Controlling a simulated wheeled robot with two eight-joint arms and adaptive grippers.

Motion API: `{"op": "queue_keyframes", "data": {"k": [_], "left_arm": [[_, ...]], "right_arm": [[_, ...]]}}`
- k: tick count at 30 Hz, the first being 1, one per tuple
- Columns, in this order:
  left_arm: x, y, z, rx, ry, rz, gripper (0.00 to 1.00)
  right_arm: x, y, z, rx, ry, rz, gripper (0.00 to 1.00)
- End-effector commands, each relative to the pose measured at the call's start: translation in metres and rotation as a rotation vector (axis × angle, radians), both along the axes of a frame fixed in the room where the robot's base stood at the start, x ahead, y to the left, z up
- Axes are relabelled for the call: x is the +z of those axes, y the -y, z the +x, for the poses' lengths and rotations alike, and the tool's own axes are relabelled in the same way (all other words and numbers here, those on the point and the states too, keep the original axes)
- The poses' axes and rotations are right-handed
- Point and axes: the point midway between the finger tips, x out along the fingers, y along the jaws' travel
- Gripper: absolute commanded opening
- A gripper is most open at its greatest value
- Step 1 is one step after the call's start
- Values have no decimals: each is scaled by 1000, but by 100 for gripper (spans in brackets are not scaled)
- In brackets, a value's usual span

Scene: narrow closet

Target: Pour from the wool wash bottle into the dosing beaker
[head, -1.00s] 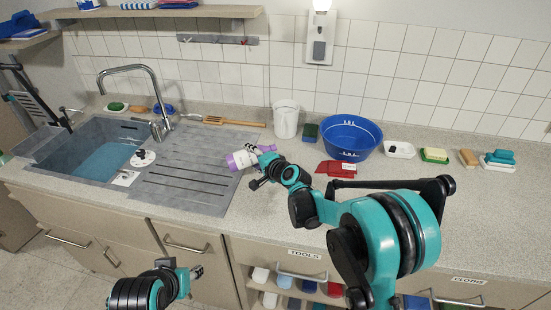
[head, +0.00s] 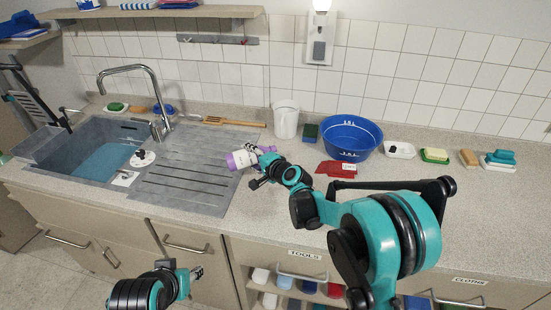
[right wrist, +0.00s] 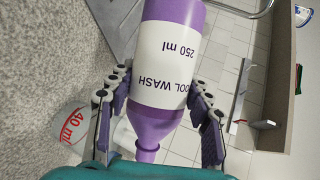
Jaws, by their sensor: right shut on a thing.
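The wool wash bottle (right wrist: 168,60) is purple with a white label reading 250 ml. My right gripper (right wrist: 160,100) is shut on it, with one finger on each side near its shoulder. In the head view the bottle (head: 241,159) lies strongly tilted above the counter by the drainboard's right edge, its base to the left. A white, red-edged shape marked 40 ml (right wrist: 76,122) shows at the left in the right wrist view; I cannot tell whether it is the dosing beaker. No beaker is clear in the head view. My left gripper (head: 197,273) is low in front of the cabinets, its fingers too small to judge.
The sink (head: 95,150) with a tall tap (head: 140,70) is at the left. A white bucket (head: 286,120), blue basin (head: 350,138) and red cloth (head: 335,169) stand or lie behind my right arm. Soaps and brushes line the back right. The front counter is mostly clear.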

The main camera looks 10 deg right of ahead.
Motion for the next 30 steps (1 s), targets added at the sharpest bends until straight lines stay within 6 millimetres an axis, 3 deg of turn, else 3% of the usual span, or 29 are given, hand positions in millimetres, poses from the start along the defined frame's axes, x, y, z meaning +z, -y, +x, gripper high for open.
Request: {"op": "queue_keyframes", "data": {"k": [30], "left_arm": [[0, 0, 0, 0, 0, 0, 44]], "right_arm": [[4, 0, 0, 0, -9, 45, 12]]}}
